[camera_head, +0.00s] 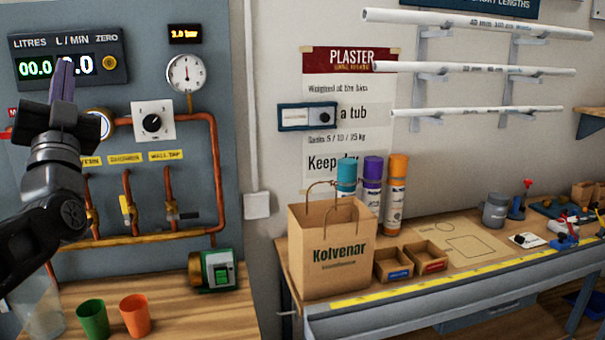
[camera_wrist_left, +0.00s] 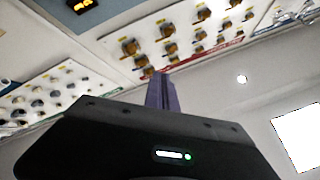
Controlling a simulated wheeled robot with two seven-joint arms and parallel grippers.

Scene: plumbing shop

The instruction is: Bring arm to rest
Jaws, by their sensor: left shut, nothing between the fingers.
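My left gripper (camera_head: 63,80) is raised at the left of the head view, in front of the grey test panel and overlapping the flow display. Its purple fingers point up and are shut with nothing between them. In the left wrist view the shut fingers (camera_wrist_left: 161,92) point up toward the upper wall and ceiling. My left arm (camera_head: 45,205) comes in from the left edge, bent upward. My right gripper is in neither view.
The grey panel (camera_head: 225,130) carries copper pipes (camera_head: 150,240), a gauge (camera_head: 186,73) and a dial (camera_head: 152,122). Below stand a green cup (camera_head: 92,318) and an orange cup (camera_head: 134,314). A paper bag (camera_head: 330,275) and spray cans (camera_head: 395,195) stand on the right bench.

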